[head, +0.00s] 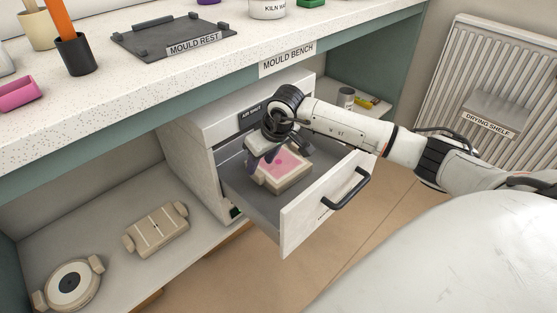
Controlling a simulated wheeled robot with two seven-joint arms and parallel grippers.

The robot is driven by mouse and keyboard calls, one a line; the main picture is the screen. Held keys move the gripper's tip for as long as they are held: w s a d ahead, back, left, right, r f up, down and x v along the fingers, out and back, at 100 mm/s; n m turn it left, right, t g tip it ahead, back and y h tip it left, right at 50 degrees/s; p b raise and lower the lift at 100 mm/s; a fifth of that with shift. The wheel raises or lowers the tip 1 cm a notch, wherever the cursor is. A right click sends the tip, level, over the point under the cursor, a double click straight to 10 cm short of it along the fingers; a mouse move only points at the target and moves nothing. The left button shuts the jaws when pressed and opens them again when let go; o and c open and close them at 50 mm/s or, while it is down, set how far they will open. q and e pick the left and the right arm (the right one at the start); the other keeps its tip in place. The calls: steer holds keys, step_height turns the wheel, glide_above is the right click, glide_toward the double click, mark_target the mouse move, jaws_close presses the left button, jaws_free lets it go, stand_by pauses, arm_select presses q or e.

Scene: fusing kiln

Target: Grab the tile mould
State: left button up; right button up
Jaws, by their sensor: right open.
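The tile mould (293,183), a squarish beige block with a pink top, lies in the pulled-out drawer (243,190) of a white kiln-like cabinet under the bench. My right gripper (270,163) is over the mould's back left part, with its jaws open and dark fingers pointing down. The wrist and fingers hide part of the mould's far side. I cannot tell whether a finger touches it. My left gripper is not in view.
The drawer front with its black handle (346,190) stands out toward me. A ribbed beige mould (157,231) and a round mould (72,283) sit on the lower shelf. Above is the speckled bench top with a dark mould rest (172,37). A drying shelf (490,115) is at right.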

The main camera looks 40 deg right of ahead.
mark_target(257, 171)
steer(key=b+x, duration=0.1)
steer(key=x, duration=0.3)
steer(key=shift+f, duration=0.2)
steer(key=shift+r, duration=0.1)
jaws_close()
